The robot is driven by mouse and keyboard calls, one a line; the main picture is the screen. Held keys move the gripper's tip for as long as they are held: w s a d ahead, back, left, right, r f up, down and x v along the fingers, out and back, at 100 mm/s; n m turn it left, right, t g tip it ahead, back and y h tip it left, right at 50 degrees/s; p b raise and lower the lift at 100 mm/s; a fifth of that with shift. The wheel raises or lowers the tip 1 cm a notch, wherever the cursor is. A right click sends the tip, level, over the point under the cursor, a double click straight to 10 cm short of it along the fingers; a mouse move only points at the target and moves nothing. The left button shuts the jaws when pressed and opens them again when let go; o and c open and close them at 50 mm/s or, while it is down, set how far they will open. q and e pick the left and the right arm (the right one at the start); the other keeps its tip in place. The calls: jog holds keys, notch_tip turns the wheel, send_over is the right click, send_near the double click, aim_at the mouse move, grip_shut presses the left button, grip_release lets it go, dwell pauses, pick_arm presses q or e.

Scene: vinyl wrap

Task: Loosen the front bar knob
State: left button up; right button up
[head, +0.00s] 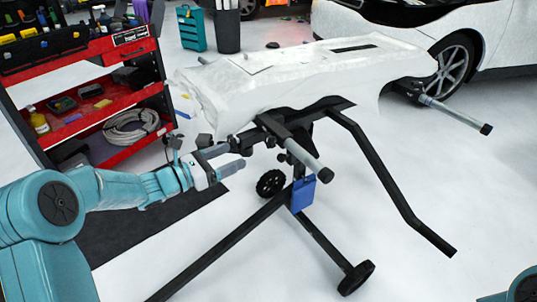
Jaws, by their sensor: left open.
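The work stand has a black frame with a grey-ended front bar (300,152) that slopes down toward me. A small dark knob (283,157) shows below this bar, near the post; it is too small to see in detail. My left gripper (232,158) is open and empty, left of the bar and the knob. Its fingers point right toward the stand, apart from the knob as far as I can tell. My right gripper is out of view; only a bit of my right arm shows at the bottom right.
A white-wrapped panel (300,72) lies on top of the stand. A blue box (302,195) hangs on the post. Black legs with wheels (356,277) spread below. A red tool cart (95,95) stands at the left, a white car (500,40) behind right.

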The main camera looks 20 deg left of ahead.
pick_arm(q)
notch_tip(320, 180, down, 3)
jog(key=a+b, duration=0.3)
jog(key=b, duration=0.1)
jog(key=y+b, duration=0.1)
jog(key=b, duration=0.2)
send_near(267, 143)
jog(key=shift+t, duration=0.4)
jog(key=x, duration=0.8)
jog(key=shift+w+d+f, duration=0.1)
jog(key=shift+d+f, duration=0.15)
jog(key=shift+f, duration=0.1)
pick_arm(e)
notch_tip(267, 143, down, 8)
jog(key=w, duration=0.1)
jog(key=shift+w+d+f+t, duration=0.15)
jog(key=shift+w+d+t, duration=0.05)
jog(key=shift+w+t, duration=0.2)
pick_arm(q)
jog(key=shift+n, duration=0.3)
jog(key=c, duration=1)
